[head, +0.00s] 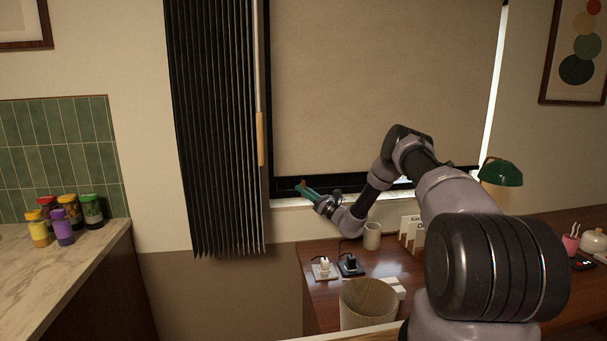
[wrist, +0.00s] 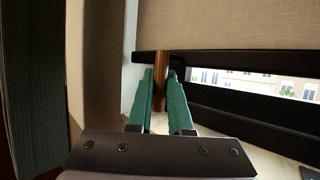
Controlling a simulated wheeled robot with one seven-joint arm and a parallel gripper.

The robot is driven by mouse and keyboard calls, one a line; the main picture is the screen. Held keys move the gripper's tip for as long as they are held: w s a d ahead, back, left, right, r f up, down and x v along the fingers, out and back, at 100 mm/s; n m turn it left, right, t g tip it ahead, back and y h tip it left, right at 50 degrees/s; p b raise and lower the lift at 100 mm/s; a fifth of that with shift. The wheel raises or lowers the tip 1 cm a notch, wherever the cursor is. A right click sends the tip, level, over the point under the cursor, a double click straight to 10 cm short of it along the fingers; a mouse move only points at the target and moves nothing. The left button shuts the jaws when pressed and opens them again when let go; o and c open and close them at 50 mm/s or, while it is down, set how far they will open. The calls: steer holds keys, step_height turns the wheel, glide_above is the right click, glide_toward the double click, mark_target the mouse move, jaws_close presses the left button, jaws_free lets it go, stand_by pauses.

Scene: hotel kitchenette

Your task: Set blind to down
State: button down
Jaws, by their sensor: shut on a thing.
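The beige roller blind (head: 385,85) covers nearly all of the window. It also fills the top of the wrist view (wrist: 240,25). Its dark bottom bar (wrist: 215,59) hangs a little above the window's lower frame, and a bright strip of outside shows under it at the right. A small brown wooden pull (wrist: 161,64) hangs at the bar. My gripper (head: 304,187) is at the window's lower left, just under the blind. In the wrist view its teal fingers (wrist: 160,76) are shut on the pull, one on each side.
A black pleated curtain (head: 212,125) hangs left of the window. Below stands a wooden desk (head: 318,289) with a cup (head: 372,236), sockets with plugs (head: 350,265) and a bin (head: 368,304). A green lamp (head: 501,172) stands to the right. The white sill (head: 288,203) lies under my gripper.

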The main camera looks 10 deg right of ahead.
steer(key=shift+f, duration=1.35)
steer(key=shift+s, duration=0.1)
steer(key=c, duration=0.8)
jaws_free()
steer(key=shift+f, duration=0.15)
steer(key=shift+c, duration=0.2)
steer(key=shift+d, duration=0.1)
steer(key=v, duration=1)
steer(key=shift+s+d, duration=0.15)
steer(key=shift+f, duration=0.1)
